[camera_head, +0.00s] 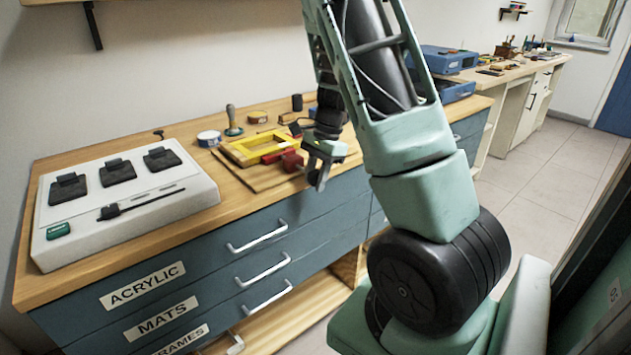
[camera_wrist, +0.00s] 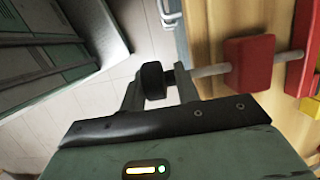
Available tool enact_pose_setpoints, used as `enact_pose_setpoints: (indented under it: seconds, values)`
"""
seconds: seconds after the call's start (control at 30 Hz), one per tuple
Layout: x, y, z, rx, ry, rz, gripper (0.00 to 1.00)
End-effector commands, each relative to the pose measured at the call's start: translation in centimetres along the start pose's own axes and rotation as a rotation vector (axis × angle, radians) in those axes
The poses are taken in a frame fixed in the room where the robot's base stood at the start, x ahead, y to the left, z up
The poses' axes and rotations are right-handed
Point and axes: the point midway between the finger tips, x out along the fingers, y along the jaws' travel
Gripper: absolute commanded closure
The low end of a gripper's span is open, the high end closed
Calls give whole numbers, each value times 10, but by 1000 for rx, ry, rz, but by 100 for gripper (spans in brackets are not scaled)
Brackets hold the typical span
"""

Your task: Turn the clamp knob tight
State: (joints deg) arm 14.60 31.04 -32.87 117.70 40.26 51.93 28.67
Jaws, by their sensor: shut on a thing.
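The red clamp (camera_head: 292,161) sits at the front edge of the workbench, by a yellow frame (camera_head: 243,152). In the wrist view its red block (camera_wrist: 249,66) is on a grey rod that ends at the left in a black knob (camera_wrist: 153,80). My gripper (camera_head: 318,176) is just right of the clamp, off the bench's front edge. In the wrist view my gripper (camera_wrist: 158,92) is shut on the black knob, with a finger on either side. The knob is hard to make out in the head view.
A white console (camera_head: 130,208) with black pads stands on the bench (camera_head: 232,205) at the left. A tape roll (camera_head: 209,138) and small tools lie behind the frame. Blue drawers (camera_head: 300,235) with bar handles are below. Blue cases (camera_head: 447,60) stand behind my arm.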

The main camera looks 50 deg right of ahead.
Motion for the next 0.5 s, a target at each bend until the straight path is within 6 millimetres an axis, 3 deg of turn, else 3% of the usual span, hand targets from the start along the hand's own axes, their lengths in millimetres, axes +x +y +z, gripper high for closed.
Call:
enact_pose_setpoints:
  seconds: [0.03,0.5]
  values:
    - [6,9,-4,12,-51,20,92]
    - [7,10,-2,17,-501,21,91]
